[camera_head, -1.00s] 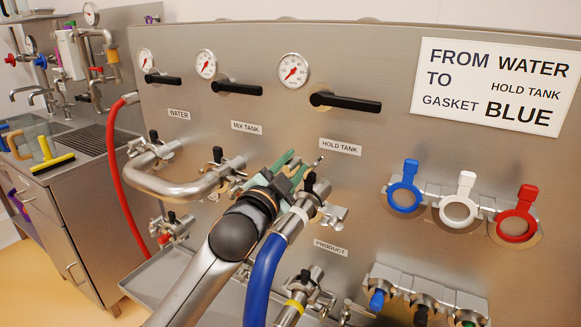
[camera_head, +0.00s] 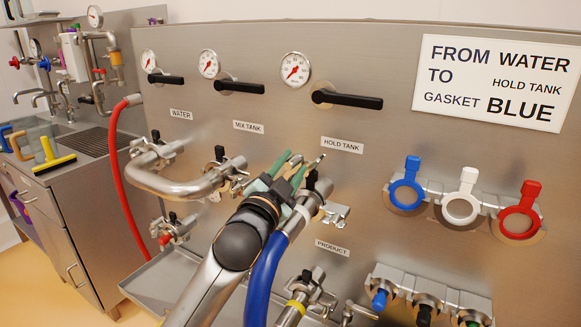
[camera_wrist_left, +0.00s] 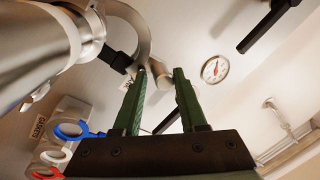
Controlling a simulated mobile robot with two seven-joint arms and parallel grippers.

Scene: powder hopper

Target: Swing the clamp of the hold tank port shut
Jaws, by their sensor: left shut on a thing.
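The hold tank port is below the HOLD TANK label (camera_head: 342,145), mostly hidden behind my left gripper (camera_head: 292,160) and the end of a blue hose (camera_head: 266,275). The hose's metal end with a black knob (camera_head: 312,180) is at the port. My left gripper's green fingers are shut on a small metal part, seemingly the free end of the port's clamp. In the left wrist view, a curved metal clamp piece (camera_wrist_left: 138,28) reaches down to the fingertips (camera_wrist_left: 160,72). How far the clamp is closed cannot be told. My right gripper is not in view.
A bent metal pipe (camera_head: 180,182) stands left of my arm, with a red hose (camera_head: 118,165) beyond it. Blue, white and red ring gaskets (camera_head: 461,207) hang at the right. A rack with capped parts (camera_head: 425,300) is at lower right.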

